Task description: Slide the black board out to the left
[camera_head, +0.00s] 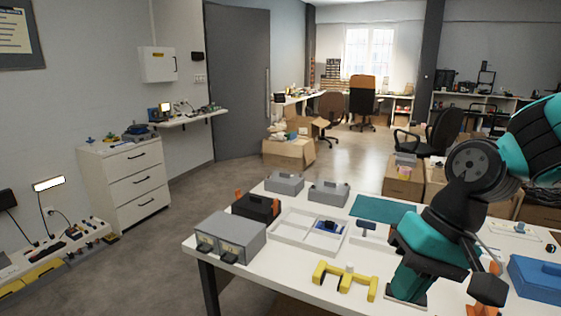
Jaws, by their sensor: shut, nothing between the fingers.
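A small dark piece (328,226) with a bluish part lies in a white compartmented tray (283,229) at the middle of the table. It may be the black board, but it is too small to be sure. My teal and black arm comes in from the right and bends down over the right half of the table. Its dark end, my gripper (488,290), is low at the front right, well apart from the tray. The gripper appears shut and empty, though its fingers are hard to make out. My arm hides part of the table behind it.
A grey box (231,238) and a black box (256,206) stand left of the tray, with grey cases (328,192) behind. A yellow bracket (345,281) lies in front. A green mat (380,210) lies behind, and a blue box (537,279) stands at the right.

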